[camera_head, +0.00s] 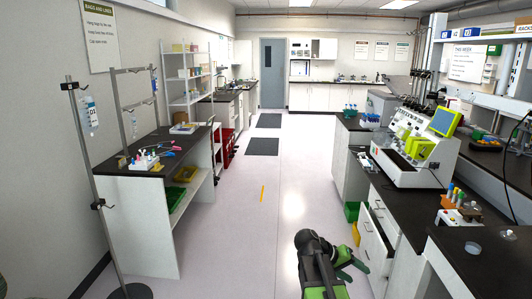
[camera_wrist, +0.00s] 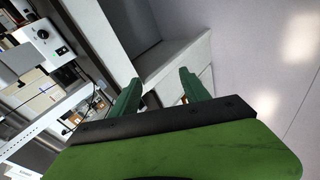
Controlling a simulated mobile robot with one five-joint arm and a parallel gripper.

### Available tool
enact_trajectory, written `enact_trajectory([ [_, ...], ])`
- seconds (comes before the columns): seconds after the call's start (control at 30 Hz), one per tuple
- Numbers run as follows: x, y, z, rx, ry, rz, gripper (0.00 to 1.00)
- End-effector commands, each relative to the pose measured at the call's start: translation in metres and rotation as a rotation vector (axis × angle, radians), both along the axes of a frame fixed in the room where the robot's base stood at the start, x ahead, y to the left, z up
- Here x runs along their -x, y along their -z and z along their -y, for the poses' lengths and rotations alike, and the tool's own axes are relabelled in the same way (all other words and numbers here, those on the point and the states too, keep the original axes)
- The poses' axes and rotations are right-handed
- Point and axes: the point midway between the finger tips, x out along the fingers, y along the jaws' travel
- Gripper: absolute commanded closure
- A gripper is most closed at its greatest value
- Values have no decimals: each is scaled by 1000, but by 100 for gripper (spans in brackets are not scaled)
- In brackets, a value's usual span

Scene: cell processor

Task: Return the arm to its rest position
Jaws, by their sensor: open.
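My gripper (camera_head: 352,263) shows at the bottom of the head view, on the end of my dark and green arm, over the aisle floor beside the right-hand cabinets. In the wrist view my gripper (camera_wrist: 160,91) has its two green fingers spread apart with nothing between them. The wrist view is tilted, with a pale cabinet edge beyond the fingers. No object is held.
On the right, a black counter (camera_head: 400,205) carries a white cell processor (camera_head: 415,150). A drawer front (camera_head: 375,240) is close to my gripper. On the left stand a white-sided bench (camera_head: 140,225) and an IV pole (camera_head: 95,180). The central aisle floor (camera_head: 235,215) is clear.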

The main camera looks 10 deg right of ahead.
Motion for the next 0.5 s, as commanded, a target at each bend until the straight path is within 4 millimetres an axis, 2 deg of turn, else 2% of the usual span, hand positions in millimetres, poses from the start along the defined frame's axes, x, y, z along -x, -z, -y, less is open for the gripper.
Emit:
enact_trajectory([
  [0.03, 4, 9, -44, -96, -53, -5, 46],
  [0.1, 10, 28, -101, -249, -118, -18, 46],
  [0.2, 27, 49, -172, -467, -194, -43, 46],
  [0.23, 33, 55, -190, -532, -211, -50, 46],
  [0.3, 46, 64, -223, -675, -241, -61, 46],
  [0.4, 53, 68, -252, -806, -276, -71, 46],
  [0.5, 53, 68, -263, -852, -305, -86, 46],
])
